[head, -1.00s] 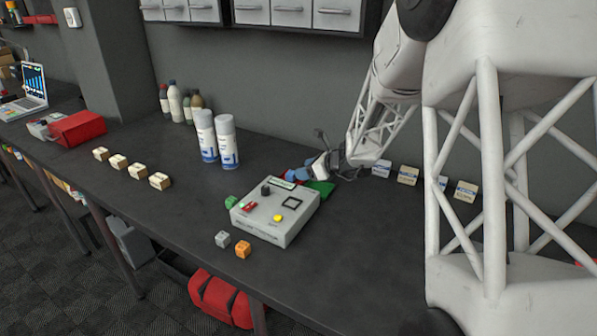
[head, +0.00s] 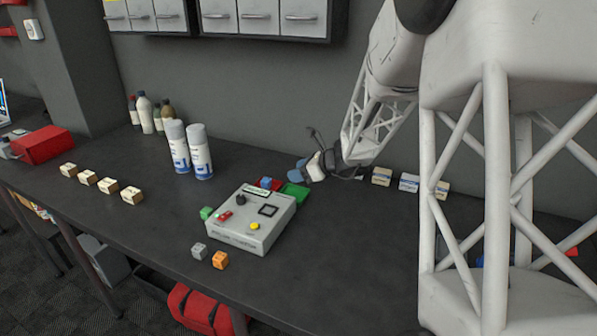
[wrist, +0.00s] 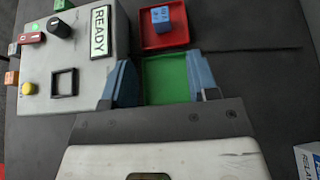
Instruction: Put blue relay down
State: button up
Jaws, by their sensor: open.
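The blue relay (wrist: 163,15) is a small blue cube with markings on top. It rests in the red tray (wrist: 148,38), and in the head view the relay (head: 266,182) shows behind the grey tester box. My gripper (wrist: 162,82) is open, with its two blue fingers apart and nothing between them. It hangs over the green tray (wrist: 180,70), clear of the relay; in the head view my gripper (head: 303,170) is just above and behind that tray. The tester box (wrist: 68,100) has a READY display, a black knob, a yellow button and an empty-looking square socket.
Green (head: 207,213), grey (head: 199,251) and orange (head: 220,260) cubes stand beside the tester box. Two spray cans (head: 200,152), bottles (head: 145,113) and small cream boxes (head: 131,195) stand to the left. More small boxes (head: 408,182) line the wall.

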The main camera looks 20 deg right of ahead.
jog(key=s+a+r+n+g+h, duration=0.1)
jog(key=s+a+r+n+g, duration=0.2)
jog(key=s, duration=0.4)
jog(key=s+a+r+n, duration=0.3)
jog(key=s+a+n, duration=0.2)
jog(key=s+n, duration=0.1)
jog(key=s+a+r+n+g+h, duration=0.1)
jog(key=s+a+r+n+g, duration=0.2)
jog(key=s, duration=0.4)
jog(key=s+r+n+h, duration=0.2)
jog(key=s+n+h, duration=0.4)
jog(key=s+n, duration=0.8)
jog(key=shift+s+a+r+n+h, duration=0.15)
jog(key=shift+s+a+n+h, duration=0.2)
jog(key=shift+s, duration=3.3)
